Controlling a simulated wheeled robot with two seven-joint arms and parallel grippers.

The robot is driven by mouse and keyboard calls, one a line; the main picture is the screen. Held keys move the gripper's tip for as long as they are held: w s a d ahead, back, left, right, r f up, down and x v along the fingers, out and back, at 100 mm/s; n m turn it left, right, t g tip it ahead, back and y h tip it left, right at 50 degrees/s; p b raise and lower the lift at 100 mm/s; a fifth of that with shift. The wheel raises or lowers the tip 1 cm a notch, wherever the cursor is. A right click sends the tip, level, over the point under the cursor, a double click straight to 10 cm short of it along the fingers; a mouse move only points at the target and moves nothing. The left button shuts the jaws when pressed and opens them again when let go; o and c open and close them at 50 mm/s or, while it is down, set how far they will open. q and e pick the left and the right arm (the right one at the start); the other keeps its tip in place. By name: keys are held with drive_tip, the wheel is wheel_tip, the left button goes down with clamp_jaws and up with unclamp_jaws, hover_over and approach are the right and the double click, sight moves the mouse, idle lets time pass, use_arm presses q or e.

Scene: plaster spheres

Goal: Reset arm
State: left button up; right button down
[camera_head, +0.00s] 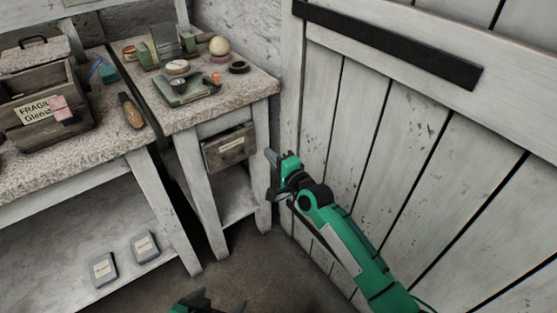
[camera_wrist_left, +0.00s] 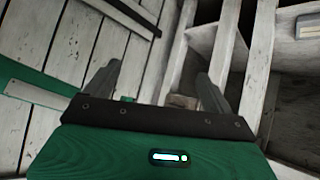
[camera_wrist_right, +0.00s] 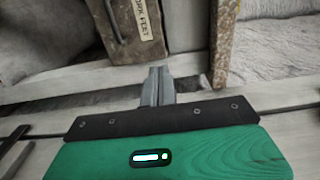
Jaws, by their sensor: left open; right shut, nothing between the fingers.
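My right arm, green with dark joints, reaches in from the lower right of the head view. Its gripper (camera_head: 272,172) is beside the front right leg of the small table, close to the white plank wall. In the right wrist view its fingers (camera_wrist_right: 157,84) are together with nothing between them. My left gripper (camera_head: 215,299) shows only in part at the bottom edge of the head view, low over the floor. In the left wrist view its fingers (camera_wrist_left: 157,82) are wide apart and empty. The rest of the left arm is out of the head view.
The small table (camera_head: 262,88) has a labelled drawer (camera_head: 230,147) and several items on top, including a pale sphere (camera_head: 219,46). A workbench (camera_head: 100,145) with a wooden crate (camera_head: 75,128) stands left. The plank wall (camera_head: 400,120) closes the right side. Floor (camera_head: 255,265) shows clear between.

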use_arm(q)
drive_tip(key=shift+s+a+g+y, duration=0.25)
drive_tip(key=shift+a+g+y, duration=0.05)
drive_tip(key=shift+a, duration=0.2)
use_arm(e)
drive_tip(key=shift+v, duration=1.6)
